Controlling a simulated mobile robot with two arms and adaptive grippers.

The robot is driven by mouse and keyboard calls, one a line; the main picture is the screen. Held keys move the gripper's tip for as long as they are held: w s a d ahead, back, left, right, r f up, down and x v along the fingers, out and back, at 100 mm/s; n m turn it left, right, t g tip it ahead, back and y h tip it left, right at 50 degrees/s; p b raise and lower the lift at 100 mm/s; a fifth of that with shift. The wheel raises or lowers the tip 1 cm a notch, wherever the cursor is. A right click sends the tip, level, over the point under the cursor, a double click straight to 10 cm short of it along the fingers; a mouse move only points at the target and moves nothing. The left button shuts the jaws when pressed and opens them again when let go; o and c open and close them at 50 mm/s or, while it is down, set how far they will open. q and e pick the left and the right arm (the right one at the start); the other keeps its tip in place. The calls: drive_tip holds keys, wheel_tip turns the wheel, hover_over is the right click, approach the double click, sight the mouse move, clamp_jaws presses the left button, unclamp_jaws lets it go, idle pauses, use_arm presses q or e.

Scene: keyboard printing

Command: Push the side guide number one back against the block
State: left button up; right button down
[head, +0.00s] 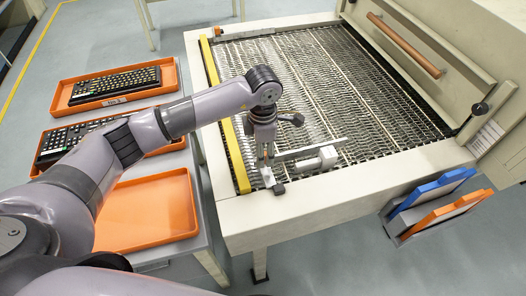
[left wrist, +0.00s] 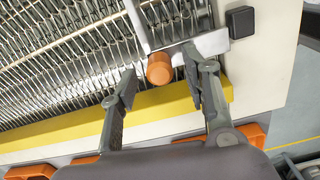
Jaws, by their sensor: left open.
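The near side guide (head: 312,149) is a thin metal bar over the conveyor mesh, with a pale cylindrical fitting beside it at the table's front edge. In the left wrist view its metal plate (left wrist: 207,44) carries an orange-brown round knob (left wrist: 159,68), with a black square block (left wrist: 240,22) to its right. My left gripper (head: 268,165) points down at the guide's left end. In the left wrist view my left gripper (left wrist: 160,73) is open, its fingers either side of the knob; contact cannot be told. My right gripper is not in view.
A yellow strip (head: 228,130) runs along the mesh bed's left edge. A second metal guide (head: 250,34) lies at the far edge. Orange trays, two with keyboards (head: 115,83) and one empty tray (head: 150,210), stand left. Blue and orange panels (head: 445,185) hang at right.

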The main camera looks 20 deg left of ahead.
use_arm(q)
drive_tip(key=shift+f, duration=0.9)
clamp_jaws()
